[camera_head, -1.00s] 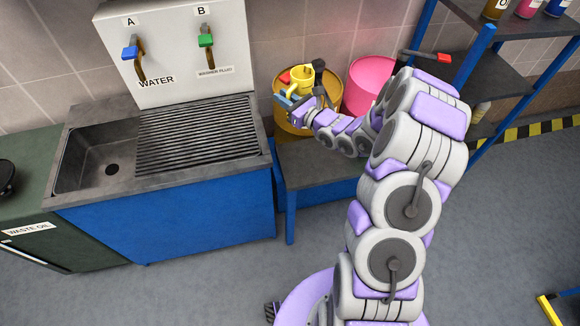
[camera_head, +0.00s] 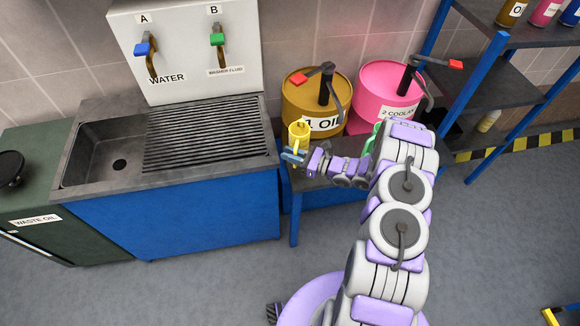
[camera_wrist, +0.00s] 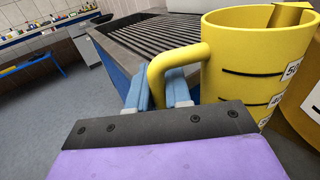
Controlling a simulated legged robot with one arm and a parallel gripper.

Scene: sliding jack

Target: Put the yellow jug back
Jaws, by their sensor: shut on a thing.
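The yellow jug (camera_head: 299,134) is upright in front of the gold oil drum, over the left end of the low bench. In the wrist view the jug (camera_wrist: 245,60) shows its handle, black level marks and number labels. My gripper (camera_head: 293,156) is shut on the jug's handle, its blue fingers (camera_wrist: 160,92) at the handle's lower part. The fingertips are partly hidden behind the handle. I cannot tell whether the jug's base touches the bench.
The gold oil drum (camera_head: 296,103) and pink coolant drum (camera_head: 374,84) stand behind, with pump levers above. The low bench (camera_head: 306,180) is below. The sink counter (camera_head: 205,170) is at left, the blue-framed shelf (camera_head: 500,90) at right. Something green (camera_head: 371,140) is partly hidden by my arm.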

